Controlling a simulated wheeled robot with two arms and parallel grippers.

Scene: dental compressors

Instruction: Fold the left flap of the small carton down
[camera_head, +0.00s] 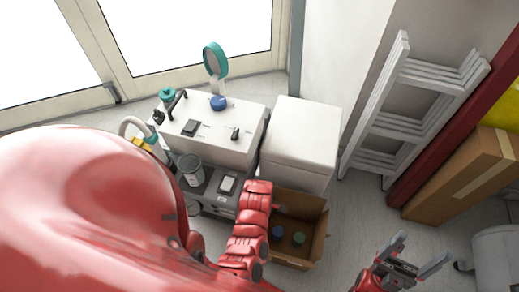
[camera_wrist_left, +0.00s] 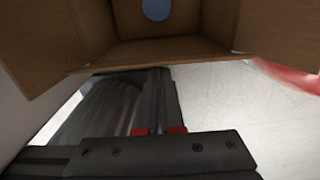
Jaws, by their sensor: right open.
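The small brown carton (camera_head: 318,232) stands open on the floor at lower centre in the head view. My left gripper (camera_wrist_left: 157,75) is just below that edge in the picture; contact and jaw gap are unclear. My red left arm hides part of the carton in the head view. My right gripper (camera_head: 412,258) is open and empty, right of the carton.
A white cabinet (camera_head: 300,145) stands behind the carton, and a compressor unit (camera_head: 215,130) is to its left. A ladder (camera_head: 405,115) leans at the right near a large carton (camera_head: 465,180). Bare floor (camera_head: 365,225) lies right of the small carton.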

